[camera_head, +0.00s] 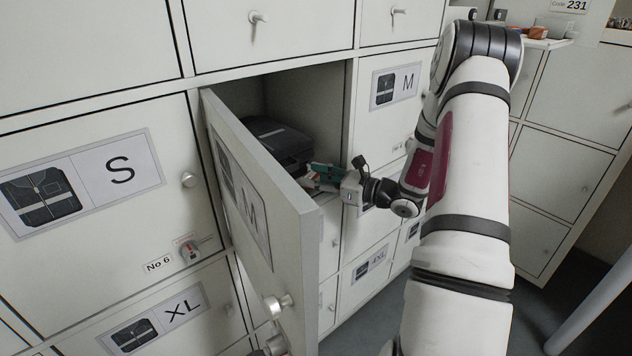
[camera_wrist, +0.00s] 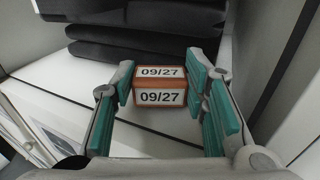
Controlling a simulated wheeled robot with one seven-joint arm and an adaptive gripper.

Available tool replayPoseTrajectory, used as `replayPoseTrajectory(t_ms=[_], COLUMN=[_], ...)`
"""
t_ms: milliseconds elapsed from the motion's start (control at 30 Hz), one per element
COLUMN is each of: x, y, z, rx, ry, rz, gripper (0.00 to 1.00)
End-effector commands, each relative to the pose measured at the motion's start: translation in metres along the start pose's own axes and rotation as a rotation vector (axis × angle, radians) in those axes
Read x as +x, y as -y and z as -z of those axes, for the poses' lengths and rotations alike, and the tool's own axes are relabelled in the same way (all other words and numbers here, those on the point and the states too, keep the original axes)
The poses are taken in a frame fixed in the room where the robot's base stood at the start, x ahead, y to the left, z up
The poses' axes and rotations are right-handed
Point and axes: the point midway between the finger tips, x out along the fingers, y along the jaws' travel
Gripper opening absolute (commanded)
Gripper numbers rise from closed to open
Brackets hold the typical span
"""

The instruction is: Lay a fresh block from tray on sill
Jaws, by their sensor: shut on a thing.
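My gripper (camera_head: 322,172) reaches into the open locker compartment from the right. In the wrist view its teal-padded fingers (camera_wrist: 161,93) are shut on an orange-brown block (camera_wrist: 160,85). Two white labels on the block read 09/27. The block is over the pale sill (camera_wrist: 92,72) at the compartment's front, before the dark folded clothing (camera_wrist: 140,32); I cannot tell whether it touches the sill. In the head view the block is mostly hidden by the gripper. A small tray (camera_head: 549,43) at the upper right holds an orange block (camera_head: 537,33).
The open door (camera_head: 262,190), marked M, stands out at the left of the compartment. Folded dark clothing also shows in the head view (camera_head: 278,140). Closed lockers marked S (camera_head: 110,175) and XL (camera_head: 160,318) are to the left. A Code 231 sign (camera_head: 570,5) is at the upper right.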

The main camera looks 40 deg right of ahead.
Motion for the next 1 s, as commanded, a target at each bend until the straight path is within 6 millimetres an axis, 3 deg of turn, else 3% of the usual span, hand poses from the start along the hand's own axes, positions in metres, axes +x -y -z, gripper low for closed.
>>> replayPoseTrajectory(t_ms=[433, 467, 500, 867, 1000], x=[-0.001, -0.001, -0.001, -0.001, -0.017], y=[0.000, 0.000, 0.000, 0.000, 0.001], z=[0.010, 0.010, 0.009, 0.006, 0.005], rx=[0.001, 0.001, 0.001, 0.000, 0.002], ry=[0.000, 0.000, 0.000, 0.000, 0.000], rz=[0.001, 0.001, 0.001, 0.001, 0.005], gripper=[0.22, 0.43, 0.49, 0.49, 0.49])
